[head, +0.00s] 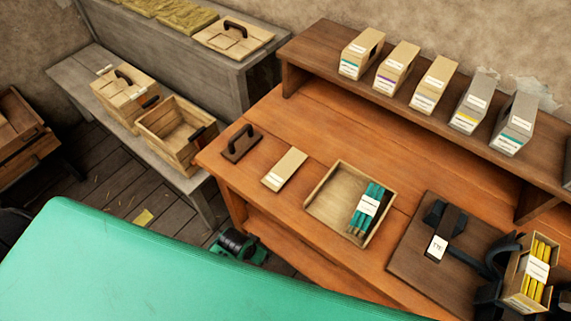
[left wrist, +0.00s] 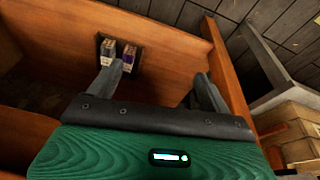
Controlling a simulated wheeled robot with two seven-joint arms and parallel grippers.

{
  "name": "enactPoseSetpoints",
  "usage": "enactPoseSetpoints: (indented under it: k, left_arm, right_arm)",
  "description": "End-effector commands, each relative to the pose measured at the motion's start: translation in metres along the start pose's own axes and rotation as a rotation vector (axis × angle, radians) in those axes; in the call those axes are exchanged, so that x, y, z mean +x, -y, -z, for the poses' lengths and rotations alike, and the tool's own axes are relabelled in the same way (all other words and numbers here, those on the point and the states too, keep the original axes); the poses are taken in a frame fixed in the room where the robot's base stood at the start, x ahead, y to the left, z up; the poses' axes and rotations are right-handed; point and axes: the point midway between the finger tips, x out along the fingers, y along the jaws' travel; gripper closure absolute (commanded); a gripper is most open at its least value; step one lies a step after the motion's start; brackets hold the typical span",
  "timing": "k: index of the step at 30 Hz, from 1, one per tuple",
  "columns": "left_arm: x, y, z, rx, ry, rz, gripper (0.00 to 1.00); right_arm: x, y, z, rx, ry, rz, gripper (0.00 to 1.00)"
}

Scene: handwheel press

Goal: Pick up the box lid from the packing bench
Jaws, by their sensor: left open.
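A pale wooden lid (head: 254,37) with a dark arched handle lies flat on the upper grey bench (head: 163,43), at the top of the head view. A similar handled lid (head: 112,90) sits on a closed wooden box on the lower grey bench (head: 75,73). An open wooden box (head: 158,122) stands beside it. My left gripper (left wrist: 160,74) is open in the left wrist view, with nothing between its fingers. Wood panels and two small labelled boxes (left wrist: 118,52) lie beyond it. A green and dark part low beside the workbench in the head view appears to be mine.
The brown workbench (head: 290,130) carries a small dark handled plate (head: 238,151), a labelled pale block (head: 285,168), a tray (head: 318,202) with teal items and a dark press-like device (head: 450,221). Several labelled cartons stand on its rear shelf (head: 330,75). Plank floor shows at left.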

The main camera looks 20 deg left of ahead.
Motion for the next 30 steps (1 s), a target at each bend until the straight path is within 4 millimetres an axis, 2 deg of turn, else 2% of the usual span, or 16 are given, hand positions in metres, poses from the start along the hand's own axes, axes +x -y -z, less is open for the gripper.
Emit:
enactPoseSetpoints:
  k: [1, 3, 10, 12, 23, 30]
  left_arm:
    - [-0.025, -0.004, 0.013, 0.004, -0.014, -0.006, 0.18]
    - [-0.051, -0.008, 0.025, 0.009, -0.024, -0.013, 0.18]
    - [-0.131, -0.023, 0.056, 0.029, -0.057, -0.042, 0.18]
    - [-0.154, -0.034, 0.075, 0.051, -0.071, -0.07, 0.18]
    - [-0.168, -0.073, 0.134, 0.13, -0.068, -0.171, 0.18]
    - [-0.184, -0.095, 0.186, 0.218, -0.018, -0.213, 0.18]
  right_arm:
    - [-0.006, -0.002, -0.002, 0.0, 0.003, -0.002, 0.64]
    - [-0.009, -0.004, -0.003, 0.0, 0.005, -0.004, 0.64]
    - [-0.018, -0.005, 0.001, -0.001, 0.002, -0.005, 0.64]
    - [-0.021, -0.005, 0.004, 0.0, -0.002, -0.004, 0.64]
    - [-0.023, 0.007, 0.007, 0.003, -0.007, 0.008, 0.64]
    - [-0.026, 0.006, 0.007, 0.001, -0.006, 0.007, 0.64]
